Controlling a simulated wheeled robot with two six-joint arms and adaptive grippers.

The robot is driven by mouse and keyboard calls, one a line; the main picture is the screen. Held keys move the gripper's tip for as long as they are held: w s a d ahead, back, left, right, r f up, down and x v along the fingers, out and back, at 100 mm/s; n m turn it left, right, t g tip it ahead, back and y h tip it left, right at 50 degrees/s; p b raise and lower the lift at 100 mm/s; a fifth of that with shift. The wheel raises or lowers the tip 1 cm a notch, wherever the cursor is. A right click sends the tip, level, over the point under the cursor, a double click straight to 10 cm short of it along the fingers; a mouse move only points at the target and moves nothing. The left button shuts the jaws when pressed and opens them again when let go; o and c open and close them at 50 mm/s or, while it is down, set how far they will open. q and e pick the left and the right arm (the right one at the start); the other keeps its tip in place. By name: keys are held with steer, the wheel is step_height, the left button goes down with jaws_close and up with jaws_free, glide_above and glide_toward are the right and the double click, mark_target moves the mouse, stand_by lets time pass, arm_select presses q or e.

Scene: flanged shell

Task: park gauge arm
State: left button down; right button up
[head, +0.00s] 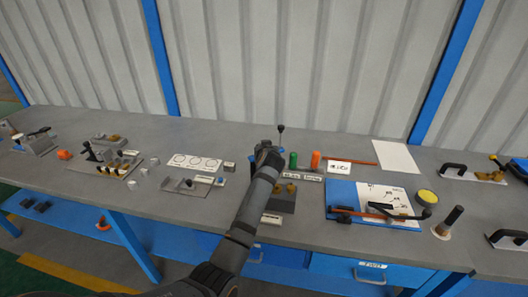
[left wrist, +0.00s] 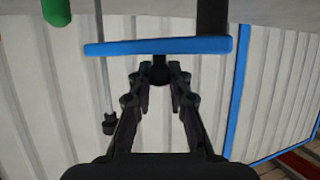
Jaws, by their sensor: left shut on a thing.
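My left gripper (head: 268,150) reaches over the middle of the bench in the head view. In the left wrist view its fingers (left wrist: 160,82) are closed around a small black knob (left wrist: 160,70). The knob sits against a blue bar (left wrist: 150,46), which I take to be part of the gauge arm. A thin grey rod with a dark tip (left wrist: 109,124) hangs left of the fingers there. A dark ball on a thin stem (head: 281,128) shows just beyond the gripper in the head view. My forearm and gripper hide much of the fixture. My right gripper is not in view.
Green (head: 293,160) and orange (head: 315,160) cylinders stand close to the right of my gripper. A blue board (head: 340,195) with parts lies farther right. A white card with circles (head: 193,162) and grey fixtures lie left. A corrugated wall rises behind the bench.

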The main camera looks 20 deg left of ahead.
arm_select(q)
steer(key=shift+r, duration=0.2)
steer(key=c, duration=1.2)
jaws_free()
steer(key=shift+w+f, duration=0.1)
steer(key=shift+f, duration=0.05)
steer(key=v, duration=0.7)
steer(key=shift+s, duration=0.25)
